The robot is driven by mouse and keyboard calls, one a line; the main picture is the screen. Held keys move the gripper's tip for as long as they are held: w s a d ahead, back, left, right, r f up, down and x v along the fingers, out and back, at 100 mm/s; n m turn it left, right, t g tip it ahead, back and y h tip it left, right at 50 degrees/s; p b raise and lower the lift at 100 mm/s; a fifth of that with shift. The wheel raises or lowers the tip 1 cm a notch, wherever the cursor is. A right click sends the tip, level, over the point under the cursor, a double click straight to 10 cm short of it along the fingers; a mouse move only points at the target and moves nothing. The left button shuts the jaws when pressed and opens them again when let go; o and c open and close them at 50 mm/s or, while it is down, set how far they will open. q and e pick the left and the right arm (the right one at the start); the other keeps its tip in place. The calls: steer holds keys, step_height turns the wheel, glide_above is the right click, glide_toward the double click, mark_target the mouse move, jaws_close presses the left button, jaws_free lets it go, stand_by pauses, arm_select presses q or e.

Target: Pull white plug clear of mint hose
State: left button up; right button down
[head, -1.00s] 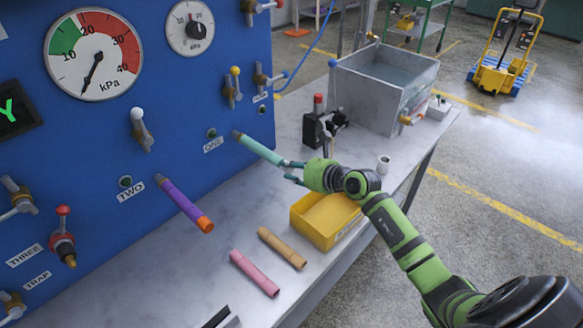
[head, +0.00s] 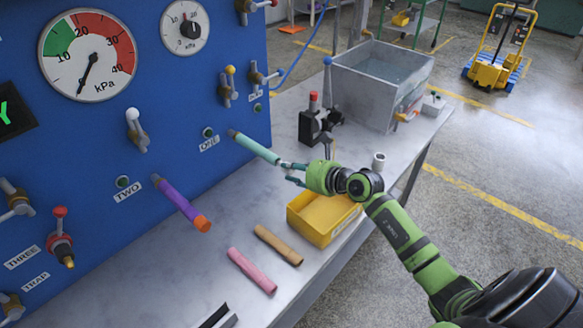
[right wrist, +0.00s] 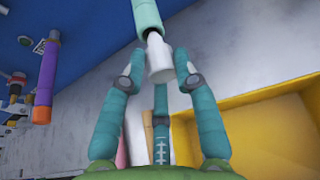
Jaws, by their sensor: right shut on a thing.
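The mint hose (head: 257,147) sticks out from the blue panel at the port labelled ONE; its open end also shows in the right wrist view (right wrist: 147,14). The white plug (right wrist: 159,62) is at the mouth of that end, its wide body outside and a dark gap showing at the rim. I cannot tell whether its tip is still inside. My right gripper (right wrist: 158,78) is shut on the plug, its teal fingers around it; in the head view the gripper (head: 292,174) hides most of the plug. My left gripper is not in view.
A purple hose (head: 180,203) with an orange end hangs at port TWO. A yellow bin (head: 318,222) stands below my right gripper. Pink (head: 252,270) and tan (head: 278,245) tubes lie on the bench. A black stand (head: 316,122) and grey tank (head: 375,85) stand behind.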

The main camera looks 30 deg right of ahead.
mark_target(292, 174)
steer(key=shift+s+d+p, duration=0.2)
steer(key=shift+s+d, duration=0.1)
steer(key=shift+s, duration=0.55)
steer(key=shift+s+d+p, duration=0.2)
steer(key=shift+s+d, duration=0.1)
steer(key=shift+s, duration=0.5)
steer(key=shift+r, duration=0.1)
steer(key=s+r+p, duration=0.1)
steer(key=s+d+r+p, duration=0.1)
steer(key=r+p, duration=0.1)
steer(key=shift+s, duration=0.4)
steer(key=shift+s, duration=0.1)
